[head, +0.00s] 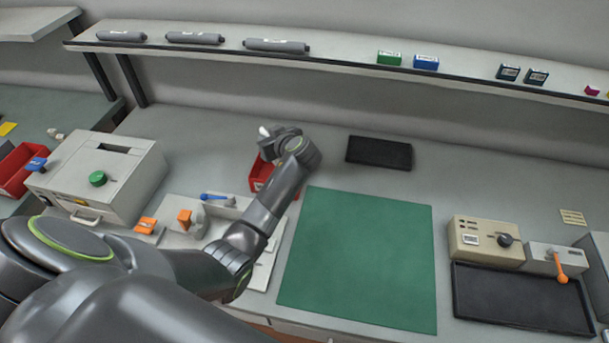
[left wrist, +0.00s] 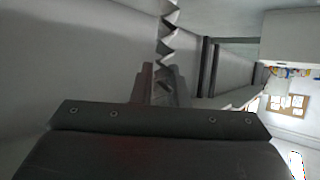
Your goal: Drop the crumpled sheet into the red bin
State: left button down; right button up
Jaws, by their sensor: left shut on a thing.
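My left gripper (head: 270,139) is shut on the crumpled sheet (head: 263,130), which shows in the head view only as a small white bit at the jaws. In the left wrist view a pale zigzag edge of the sheet (left wrist: 169,38) stands out beyond the fingers (left wrist: 161,85). The red bin (head: 258,174) stands on the bench just below the gripper in the picture. My left arm hides part of the bin, and its inside is mostly hidden. My right gripper is not in view.
A grey machine with a green knob (head: 97,179) stands at left, beside another red container (head: 14,172). A black tray (head: 379,153) lies right of the gripper, above the green mat (head: 360,250). A shelf (head: 340,55) with toner rollers and small boxes runs along the back.

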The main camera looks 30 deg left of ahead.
pick_arm(q)
jog(key=shift+d+f, duration=0.1)
jog(key=shift+f, duration=0.1)
notch_tip(320, 180, down, 4)
jog(key=b, duration=0.3)
jog(key=shift+f, duration=0.2)
jog(key=shift+f+b, duration=0.65)
jog(key=shift+f, duration=0.15)
jog(key=c, duration=1.3)
grip_release()
jog(key=shift+r, duration=0.1)
jog(key=shift+c, duration=0.2)
